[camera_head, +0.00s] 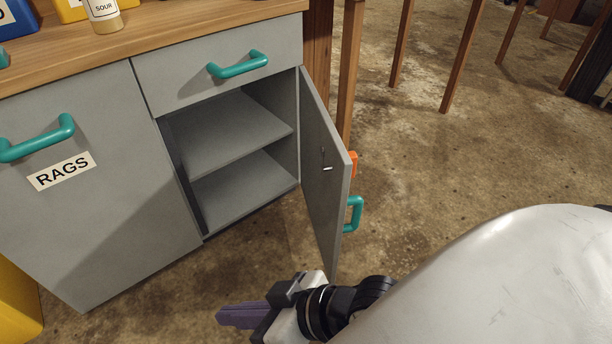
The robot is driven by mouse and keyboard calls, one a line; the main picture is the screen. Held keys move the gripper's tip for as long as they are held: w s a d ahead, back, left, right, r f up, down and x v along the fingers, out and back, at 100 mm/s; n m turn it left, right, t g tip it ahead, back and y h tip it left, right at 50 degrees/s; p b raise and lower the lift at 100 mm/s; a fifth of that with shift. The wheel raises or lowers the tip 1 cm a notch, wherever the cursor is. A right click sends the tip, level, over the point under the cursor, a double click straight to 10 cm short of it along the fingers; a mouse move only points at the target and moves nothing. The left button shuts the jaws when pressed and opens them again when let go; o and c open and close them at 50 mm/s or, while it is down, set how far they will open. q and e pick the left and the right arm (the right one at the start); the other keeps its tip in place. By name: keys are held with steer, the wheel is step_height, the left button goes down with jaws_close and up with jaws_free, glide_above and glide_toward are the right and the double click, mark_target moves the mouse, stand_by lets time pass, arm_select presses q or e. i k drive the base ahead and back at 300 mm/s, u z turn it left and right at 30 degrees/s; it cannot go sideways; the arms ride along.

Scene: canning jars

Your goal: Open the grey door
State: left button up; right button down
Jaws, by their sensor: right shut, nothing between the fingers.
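The grey door (322,170) stands swung wide open on its right-hand hinge side, showing its inner face. Its teal handle (353,214) is on the far, outer side, with an orange piece (353,164) above it. Behind the opening, the grey cabinet (225,135) shows an empty inside with a shelf. My right gripper (235,316) is shut and empty, with purple fingers pointing left. In the picture it is below the door's lower edge, apart from the handle. My left gripper is not in view.
A closed door labelled RAGS (62,171) with a teal handle is on the left. A closed drawer (215,65) is above the opening. The wooden countertop (160,40) holds a SOUR jar (104,15). Wooden legs (463,55) stand behind on the right. Concrete floor is clear around the door.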

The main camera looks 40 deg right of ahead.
mark_target(327, 199)
steer(key=u, duration=1.65)
steer(key=i, duration=1.25)
steer(key=z, duration=3)
